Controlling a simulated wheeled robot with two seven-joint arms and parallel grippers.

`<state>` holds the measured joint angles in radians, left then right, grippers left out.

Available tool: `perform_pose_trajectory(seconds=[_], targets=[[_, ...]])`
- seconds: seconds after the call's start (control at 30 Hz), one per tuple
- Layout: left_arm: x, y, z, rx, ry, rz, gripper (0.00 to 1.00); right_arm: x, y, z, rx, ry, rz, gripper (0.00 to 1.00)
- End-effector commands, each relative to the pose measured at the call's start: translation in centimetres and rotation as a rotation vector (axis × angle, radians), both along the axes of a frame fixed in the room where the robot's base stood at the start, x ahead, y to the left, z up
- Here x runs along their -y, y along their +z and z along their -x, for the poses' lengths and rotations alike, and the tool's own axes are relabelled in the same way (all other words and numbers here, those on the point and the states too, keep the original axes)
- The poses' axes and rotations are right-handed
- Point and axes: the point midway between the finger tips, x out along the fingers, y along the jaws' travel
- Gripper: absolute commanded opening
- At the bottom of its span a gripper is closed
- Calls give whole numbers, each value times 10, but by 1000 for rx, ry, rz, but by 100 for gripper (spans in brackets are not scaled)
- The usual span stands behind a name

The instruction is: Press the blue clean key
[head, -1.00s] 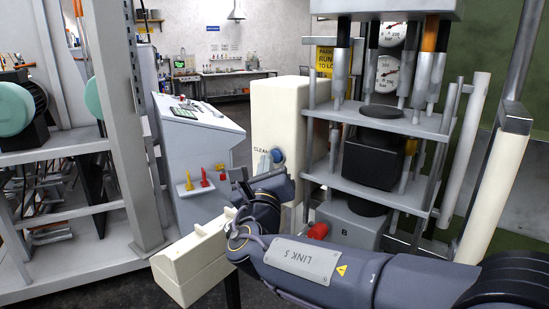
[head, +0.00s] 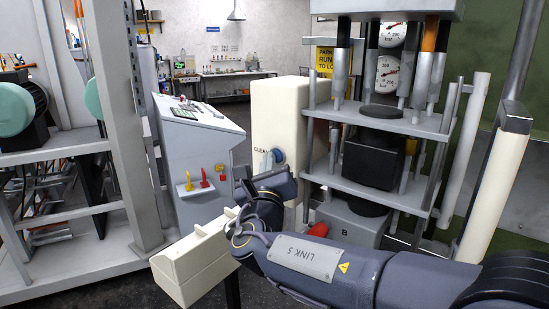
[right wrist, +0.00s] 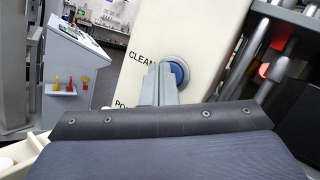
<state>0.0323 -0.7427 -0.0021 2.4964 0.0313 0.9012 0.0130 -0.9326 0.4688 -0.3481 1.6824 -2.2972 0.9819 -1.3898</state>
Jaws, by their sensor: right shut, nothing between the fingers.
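The blue clean key (head: 279,155) is a round button in a grey ring on the side of a cream cabinet, beside the lettering "CLEAN". It also shows in the right wrist view (right wrist: 181,72), its left part covered by my fingers. My right gripper (head: 266,161) is shut and empty, its pale grey fingers pointing at the cabinet just left of the key. In the right wrist view the fingertips (right wrist: 164,68) overlap the key's left edge. I cannot tell whether they touch it. My left gripper is not in view.
The cream cabinet (head: 292,100) stands beside a press frame (head: 375,180) on the right. A grey console (head: 200,140) with red and yellow levers is on the left. A cream box (head: 195,265) is below my wrist. A red knob (head: 318,230) sits low by the press.

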Motion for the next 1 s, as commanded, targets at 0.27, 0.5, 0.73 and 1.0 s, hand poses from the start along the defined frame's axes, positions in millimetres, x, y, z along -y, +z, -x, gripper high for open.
perform_pose_trajectory(seconds=[0.27, 0.5, 0.73, 1.0], targets=[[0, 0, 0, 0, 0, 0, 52, 1, 0, 0, 1, -3, -1, 0], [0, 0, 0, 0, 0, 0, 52, -4, 0, 5, 0, -1, -1, 0], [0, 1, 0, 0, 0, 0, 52, -10, 0, 12, 0, -2, -2, 0], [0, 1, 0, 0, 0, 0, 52, -11, 0, 13, 0, -1, 0, 0]])
